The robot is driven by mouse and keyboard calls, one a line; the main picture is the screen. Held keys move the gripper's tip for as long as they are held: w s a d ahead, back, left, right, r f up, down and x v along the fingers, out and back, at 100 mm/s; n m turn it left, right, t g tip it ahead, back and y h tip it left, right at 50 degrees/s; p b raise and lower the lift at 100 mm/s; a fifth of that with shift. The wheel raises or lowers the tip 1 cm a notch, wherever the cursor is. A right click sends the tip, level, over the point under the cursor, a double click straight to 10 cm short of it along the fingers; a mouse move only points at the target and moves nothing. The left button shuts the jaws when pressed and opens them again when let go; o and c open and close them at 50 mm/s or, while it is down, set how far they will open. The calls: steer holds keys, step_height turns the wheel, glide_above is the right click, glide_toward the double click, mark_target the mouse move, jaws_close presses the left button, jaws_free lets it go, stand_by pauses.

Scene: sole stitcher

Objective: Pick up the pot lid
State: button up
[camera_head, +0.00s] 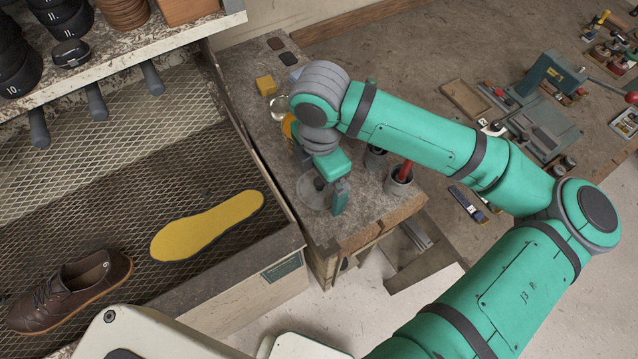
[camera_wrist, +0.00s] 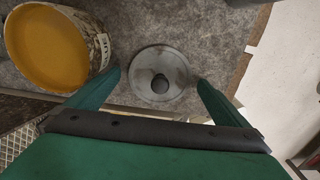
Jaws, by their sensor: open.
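The pot lid (camera_wrist: 148,66) is a round grey disc with a dark knob at its centre. In the wrist view it lies on the speckled bench top, between and just beyond my two green fingers. In the head view the lid (camera_head: 317,192) is near the front end of the bench, partly hidden by my gripper. My gripper (camera_head: 328,191) is over the lid with its fingers pointing down. In the wrist view my gripper (camera_wrist: 160,80) is open, with the knob between the fingertips and nothing held. I cannot tell the exact height of the fingertips.
A pot of yellow stuff (camera_wrist: 50,48) stands close left of the lid in the wrist view. Cups, one with a red handle (camera_head: 400,180), stand right of my gripper. A mesh tray (camera_head: 100,170) with a yellow insole (camera_head: 205,225) and brown shoe (camera_head: 70,290) lies left.

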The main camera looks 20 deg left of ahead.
steer(key=c, duration=1)
